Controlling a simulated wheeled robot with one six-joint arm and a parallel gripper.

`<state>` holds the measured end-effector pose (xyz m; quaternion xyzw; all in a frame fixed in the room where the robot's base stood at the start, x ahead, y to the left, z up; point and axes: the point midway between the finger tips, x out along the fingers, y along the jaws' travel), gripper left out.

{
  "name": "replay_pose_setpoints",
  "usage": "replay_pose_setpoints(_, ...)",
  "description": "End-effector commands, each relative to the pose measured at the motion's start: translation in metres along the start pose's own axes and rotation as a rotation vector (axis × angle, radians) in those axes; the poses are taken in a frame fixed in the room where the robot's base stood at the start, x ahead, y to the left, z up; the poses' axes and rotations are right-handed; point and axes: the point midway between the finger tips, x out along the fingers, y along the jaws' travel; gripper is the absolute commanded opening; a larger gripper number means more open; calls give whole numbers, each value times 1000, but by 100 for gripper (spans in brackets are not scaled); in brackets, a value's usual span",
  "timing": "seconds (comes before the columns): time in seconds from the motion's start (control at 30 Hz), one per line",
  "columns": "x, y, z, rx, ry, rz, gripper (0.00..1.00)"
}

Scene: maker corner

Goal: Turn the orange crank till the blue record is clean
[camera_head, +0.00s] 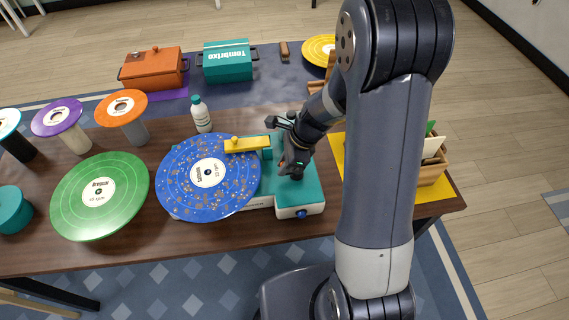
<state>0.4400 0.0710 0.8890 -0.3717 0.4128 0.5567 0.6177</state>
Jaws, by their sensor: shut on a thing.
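The blue record (180,177) lies flat on a teal and white record machine (300,197) on the table. Many orange-brown specks cover its blue surface around a white label. A yellow arm (247,144) with a small knob reaches over the record's upper right edge. My gripper (292,157) points down over the machine's right part, right of the record. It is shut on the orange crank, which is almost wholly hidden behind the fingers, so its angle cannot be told.
A green record (100,196) lies left of the blue one. A white bottle (201,115) stands close behind. Purple (73,108) and orange (106,111) records sit on stands at back left. A wooden box (432,168) on a yellow mat is at right, partly behind my arm.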

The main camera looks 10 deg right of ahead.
Motion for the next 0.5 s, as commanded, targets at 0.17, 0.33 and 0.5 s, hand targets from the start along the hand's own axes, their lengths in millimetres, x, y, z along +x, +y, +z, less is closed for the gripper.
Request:
replay_pose_setpoints(0.17, -1, -1, 0, 7, 0, -6, 0)
replay_pose_setpoints(0.33, -1, -1, 0, 7, 0, -6, 0)
replay_pose_setpoints(0.5, 0, -1, 0, 6, 0, -6, 24)
